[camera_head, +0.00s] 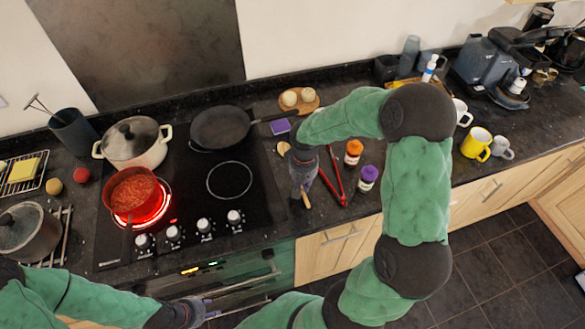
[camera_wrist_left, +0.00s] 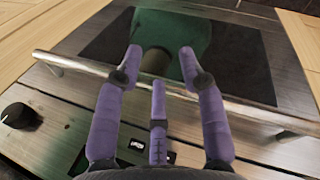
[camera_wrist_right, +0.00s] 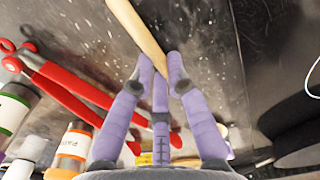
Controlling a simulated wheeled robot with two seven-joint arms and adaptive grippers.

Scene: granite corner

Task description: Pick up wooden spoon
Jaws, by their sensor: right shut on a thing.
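The wooden spoon (camera_wrist_right: 138,32) shows as a pale handle in the right wrist view, running from the top edge down between my right fingertips. In the head view its handle end (camera_head: 306,200) sticks out below my right gripper (camera_head: 303,184), and the rest is largely hidden behind the gripper and arm. My right gripper (camera_wrist_right: 160,68) is shut on the spoon, over the dark counter right of the hob. Whether the spoon touches the counter I cannot tell. My left gripper (camera_wrist_left: 160,52) is open and empty at the oven door's bar handle (camera_wrist_left: 75,66).
Red-handled tongs (camera_head: 333,181), an orange-capped jar (camera_head: 353,152) and a purple-capped jar (camera_head: 367,178) stand close right of my right gripper. On the hob are a red pot (camera_head: 133,192) on a glowing ring, a cream pot (camera_head: 133,143) and a frying pan (camera_head: 222,128).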

